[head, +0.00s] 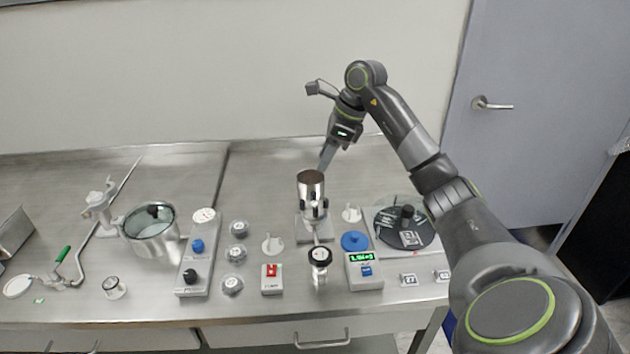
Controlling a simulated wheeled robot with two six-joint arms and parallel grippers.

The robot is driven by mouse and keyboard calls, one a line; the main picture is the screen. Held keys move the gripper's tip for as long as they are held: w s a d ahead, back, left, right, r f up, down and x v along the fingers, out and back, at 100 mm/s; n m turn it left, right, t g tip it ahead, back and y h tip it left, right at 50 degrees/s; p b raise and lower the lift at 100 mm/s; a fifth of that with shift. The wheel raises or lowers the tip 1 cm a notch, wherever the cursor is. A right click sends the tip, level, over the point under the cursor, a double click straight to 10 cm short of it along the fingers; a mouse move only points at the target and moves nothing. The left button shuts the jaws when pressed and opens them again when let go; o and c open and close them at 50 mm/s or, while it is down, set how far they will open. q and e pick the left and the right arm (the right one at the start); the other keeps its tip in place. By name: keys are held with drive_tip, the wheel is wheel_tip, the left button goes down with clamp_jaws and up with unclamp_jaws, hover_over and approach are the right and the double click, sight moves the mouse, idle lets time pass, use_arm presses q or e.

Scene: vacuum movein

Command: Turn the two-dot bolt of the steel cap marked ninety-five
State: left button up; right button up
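My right gripper (327,157) points down just above and behind a steel cylinder (311,188) on the bench. Its fingers look like one narrow shape, so I cannot tell whether they are open or shut. The cylinder stands upright on a small stand, with dark knobs around its lower part. I cannot read ninety-five on any cap, and no two-dot bolt can be made out at this size. My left gripper is not in view.
The steel bench holds a lidded pot (151,232), a grey box with knobs (197,262), a red-switch box (271,279), a green-display box (364,268), a dark disc (404,229) and number tags (408,280). The back of the bench is largely clear.

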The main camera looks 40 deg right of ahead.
drive_tip(key=v, duration=0.4)
idle(0.6)
